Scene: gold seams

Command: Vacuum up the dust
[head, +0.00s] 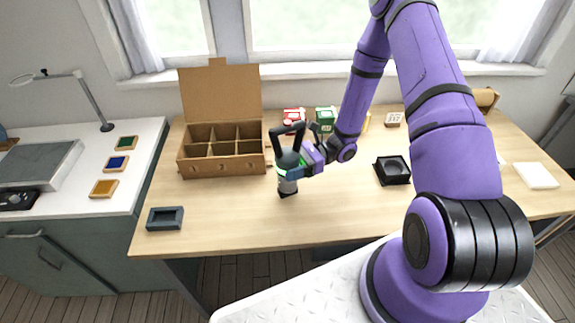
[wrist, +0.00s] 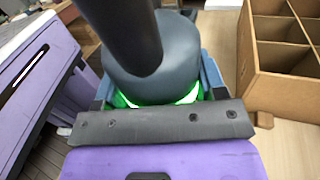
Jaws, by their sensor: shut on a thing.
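A small handheld vacuum (head: 287,183) stands upright over the middle of the wooden table, with a dark looped handle on top, a pale lower body and a dark foot. My gripper (head: 292,171) is shut on its upper body from the right. In the wrist view the vacuum's grey body (wrist: 155,60) fills the middle, with a green glow at its lower edge, between my fingers. I cannot tell whether the foot touches the table. I cannot make out any dust on the tabletop.
An open cardboard box (head: 222,166) with compartments stands left of the vacuum. A red box (head: 293,120) and a green box (head: 325,118) stand behind. A black tray (head: 392,170) lies right, a dark grey tray (head: 165,218) front left. The front middle of the table (head: 250,222) is clear.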

